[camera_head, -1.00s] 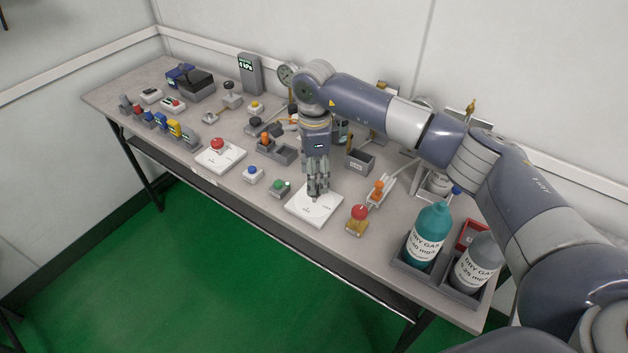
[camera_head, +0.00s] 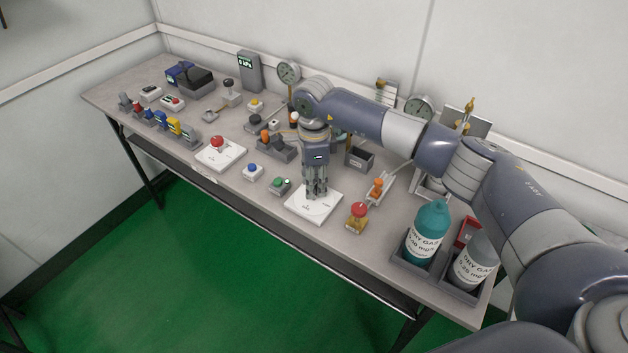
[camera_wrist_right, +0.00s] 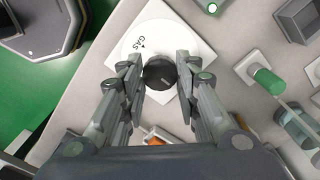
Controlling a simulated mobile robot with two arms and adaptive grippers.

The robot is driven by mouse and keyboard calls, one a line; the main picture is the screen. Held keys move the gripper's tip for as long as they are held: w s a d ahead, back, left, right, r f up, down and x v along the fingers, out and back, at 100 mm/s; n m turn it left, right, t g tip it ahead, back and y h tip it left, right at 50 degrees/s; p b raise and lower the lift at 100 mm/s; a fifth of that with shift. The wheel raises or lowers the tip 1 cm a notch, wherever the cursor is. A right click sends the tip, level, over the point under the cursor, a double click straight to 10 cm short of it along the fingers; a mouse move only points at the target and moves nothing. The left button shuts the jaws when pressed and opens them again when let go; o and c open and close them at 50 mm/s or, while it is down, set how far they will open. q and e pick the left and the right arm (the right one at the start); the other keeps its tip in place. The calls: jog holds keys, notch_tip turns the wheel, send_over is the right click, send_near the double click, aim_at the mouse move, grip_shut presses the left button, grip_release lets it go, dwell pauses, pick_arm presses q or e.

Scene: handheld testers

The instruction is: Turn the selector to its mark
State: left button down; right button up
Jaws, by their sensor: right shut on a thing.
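The selector is a dark round knob (camera_wrist_right: 160,72) on a white square plate (camera_head: 328,206) near the table's front edge. In the right wrist view the plate (camera_wrist_right: 190,38) bears a round dial with the word GAS and a small dark mark. My right gripper (camera_head: 316,194) points down over the plate. In the wrist view its two fingers (camera_wrist_right: 160,76) are closed around the knob, one on each side. In the head view the fingers hide the knob. Where the knob's pointer faces cannot be told. My left gripper is not in view.
A red-topped button on a yellow base (camera_head: 356,218) and an orange-handled lever (camera_head: 376,190) stand close right of the plate. A green button box (camera_head: 280,186) is close left. Gas bottles (camera_head: 428,232) stand in a grey rack at the right. Gauges stand behind.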

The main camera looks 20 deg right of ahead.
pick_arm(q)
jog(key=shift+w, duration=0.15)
pick_arm(e)
jog(key=shift+m, duration=0.6)
jog(key=shift+m+b, duration=0.45)
jog(key=shift+m, duration=0.35)
jog(key=m, duration=0.5)
jog(key=shift+b, duration=0.4)
jog(key=m, duration=0.4)
jog(key=shift+m, duration=0.4)
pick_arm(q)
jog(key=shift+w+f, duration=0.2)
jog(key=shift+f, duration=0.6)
pick_arm(e)
jog(key=shift+m, duration=2.6)
